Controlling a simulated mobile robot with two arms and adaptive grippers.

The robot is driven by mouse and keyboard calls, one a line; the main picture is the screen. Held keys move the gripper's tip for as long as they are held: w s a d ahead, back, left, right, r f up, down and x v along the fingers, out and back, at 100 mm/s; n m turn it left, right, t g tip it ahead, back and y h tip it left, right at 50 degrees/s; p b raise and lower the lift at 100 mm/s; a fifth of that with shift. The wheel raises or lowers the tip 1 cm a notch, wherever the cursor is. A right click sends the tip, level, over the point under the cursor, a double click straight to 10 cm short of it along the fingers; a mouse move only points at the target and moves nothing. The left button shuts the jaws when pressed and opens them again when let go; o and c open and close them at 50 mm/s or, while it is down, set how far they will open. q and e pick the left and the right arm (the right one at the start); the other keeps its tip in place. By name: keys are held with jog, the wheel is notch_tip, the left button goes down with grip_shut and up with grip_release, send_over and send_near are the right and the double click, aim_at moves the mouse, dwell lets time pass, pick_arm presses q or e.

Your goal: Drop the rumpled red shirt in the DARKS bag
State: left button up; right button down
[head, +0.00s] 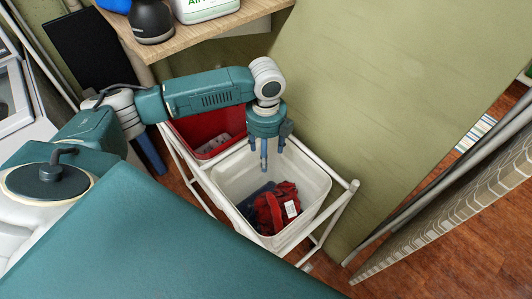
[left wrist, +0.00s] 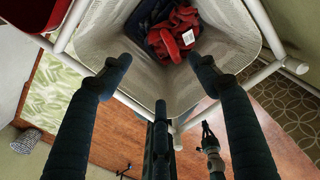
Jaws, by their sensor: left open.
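The rumpled red shirt (head: 277,208) lies in the white bag (head: 230,179) with a white tag showing. It also shows in the left wrist view (left wrist: 172,36). A dark blue cloth (head: 249,204) lies beside and partly under it. My left gripper (head: 272,158) points down over the white bag, open and empty, above the red shirt and apart from it. No DARKS label is readable.
A red bag (head: 189,131) with pale cloth in it stands to the left in the same white frame (head: 340,205). A wooden shelf (head: 205,34) with bottles is behind. A green panel (head: 390,80) rises close on the right. Wood floor shows at right.

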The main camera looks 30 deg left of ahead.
pick_arm(q)
notch_tip(320, 180, up, 11)
dwell(0.3)
jog(key=shift+s+f, duration=0.1)
jog(key=shift+s, duration=0.05)
dwell(0.3)
